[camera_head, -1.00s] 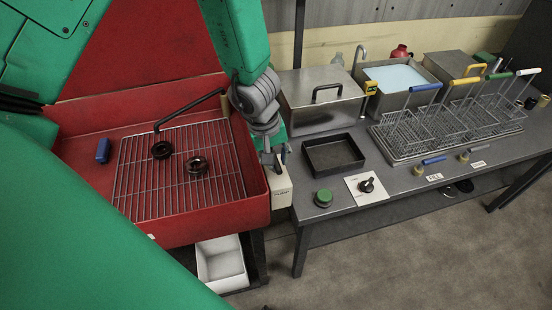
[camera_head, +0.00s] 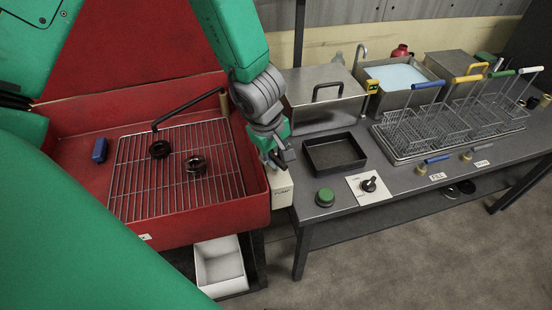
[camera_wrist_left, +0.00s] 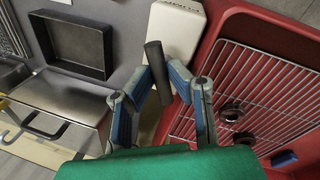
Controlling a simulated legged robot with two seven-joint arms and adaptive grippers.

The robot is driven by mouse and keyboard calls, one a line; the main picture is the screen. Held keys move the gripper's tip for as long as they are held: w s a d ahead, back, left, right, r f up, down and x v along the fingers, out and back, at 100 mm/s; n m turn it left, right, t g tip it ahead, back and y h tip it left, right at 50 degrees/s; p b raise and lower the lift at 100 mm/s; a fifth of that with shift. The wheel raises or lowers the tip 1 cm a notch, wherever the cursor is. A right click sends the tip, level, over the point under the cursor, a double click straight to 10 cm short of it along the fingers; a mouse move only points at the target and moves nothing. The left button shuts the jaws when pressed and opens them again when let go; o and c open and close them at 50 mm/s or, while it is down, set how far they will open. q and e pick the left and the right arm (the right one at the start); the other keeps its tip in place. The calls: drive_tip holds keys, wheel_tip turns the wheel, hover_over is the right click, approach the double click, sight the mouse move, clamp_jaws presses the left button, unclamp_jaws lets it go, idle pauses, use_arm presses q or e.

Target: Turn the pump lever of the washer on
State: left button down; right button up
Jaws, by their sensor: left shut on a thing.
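The washer is a red basin (camera_head: 160,235) with a wire rack. A pale box (camera_head: 281,188) labelled PUMP is fixed at its right front corner; it also shows in the wrist view (camera_wrist_left: 176,30). My left gripper (camera_head: 279,158) is over the top of this box. In the wrist view the dark, rod-like pump lever (camera_wrist_left: 157,68) stands between the fingertips of my left gripper (camera_wrist_left: 165,85), which is shut on it. In the head view the gripper hides most of the lever. My right gripper is not in view.
Two dark rings (camera_head: 196,165) and a blue block (camera_head: 100,150) lie in the basin, near a black spout (camera_head: 188,108). A black tray (camera_head: 334,153), a green button (camera_head: 324,197) and a black knob (camera_head: 369,184) are on the bench right of the pump box.

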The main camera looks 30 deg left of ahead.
use_arm(q)
drive_tip(key=n, duration=0.3)
drive_tip(key=shift+w+r+y, duration=0.15)
drive_tip(key=shift+w+y, duration=0.05)
drive_tip(key=shift+y, duration=0.1)
drive_tip(key=shift+w+n+y+p, duration=0.1)
drive_tip(key=shift+n+y+p, duration=0.55)
drive_tip(key=shift+n, duration=1.35)
drive_tip(key=shift+h, duration=0.25)
drive_tip(key=c, duration=1.5)
unclamp_jaws()
drive_tip(key=shift+c, duration=0.2)
drive_tip(key=shift+d+f, duration=0.1)
drive_tip(key=shift+f, duration=0.1)
drive_tip(key=shift+r, duration=0.4)
drive_tip(key=v, duration=1.1)
